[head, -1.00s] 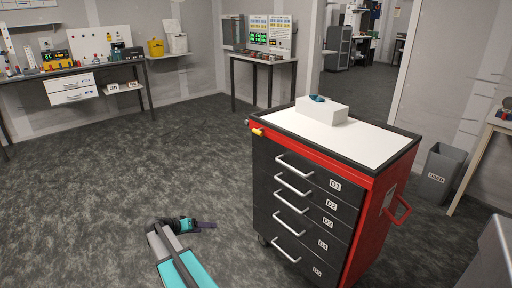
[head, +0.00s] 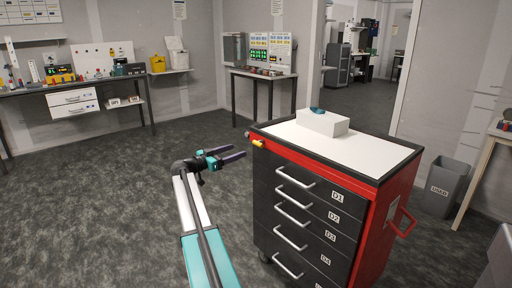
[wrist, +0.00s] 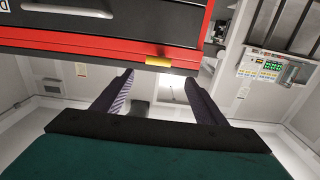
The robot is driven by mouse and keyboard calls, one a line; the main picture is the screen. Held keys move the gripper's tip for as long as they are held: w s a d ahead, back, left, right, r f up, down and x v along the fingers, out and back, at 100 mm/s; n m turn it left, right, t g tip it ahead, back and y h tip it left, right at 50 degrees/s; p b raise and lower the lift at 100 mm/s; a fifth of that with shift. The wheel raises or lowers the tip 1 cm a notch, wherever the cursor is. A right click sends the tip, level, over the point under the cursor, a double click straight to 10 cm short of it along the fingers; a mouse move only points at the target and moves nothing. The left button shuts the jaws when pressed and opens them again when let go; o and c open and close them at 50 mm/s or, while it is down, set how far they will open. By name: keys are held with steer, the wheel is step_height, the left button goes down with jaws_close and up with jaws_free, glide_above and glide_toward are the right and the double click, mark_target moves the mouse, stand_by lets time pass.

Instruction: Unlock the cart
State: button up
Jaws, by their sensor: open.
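The cart (head: 373,225) is a red and black tool cart with a white top and several drawers labelled D1, D2 and so on. A small yellow latch (head: 258,143) sits at its upper left front corner. My gripper (head: 243,152) is open and empty just left of that corner, near the latch's height and apart from it. In the wrist view the cart's red edge (wrist: 100,45) runs across the top, and the yellow latch (wrist: 158,61) shows just beyond and between the two open fingers (wrist: 160,78).
A white box (head: 322,123) with a blue item stands on the cart top. A grey bin (head: 446,187) marked USED is at the right. Benches line the back wall, including one with a lit panel (head: 268,73). The floor left of the cart is clear.

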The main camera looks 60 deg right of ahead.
mark_target(256, 144)
steer(key=shift+d, duration=0.1)
steer(key=shift+p+x, duration=0.5)
steer(key=shift+x, duration=6.3)
steer(key=shift+s+f, duration=0.1)
steer(key=shift+c, duration=0.5)
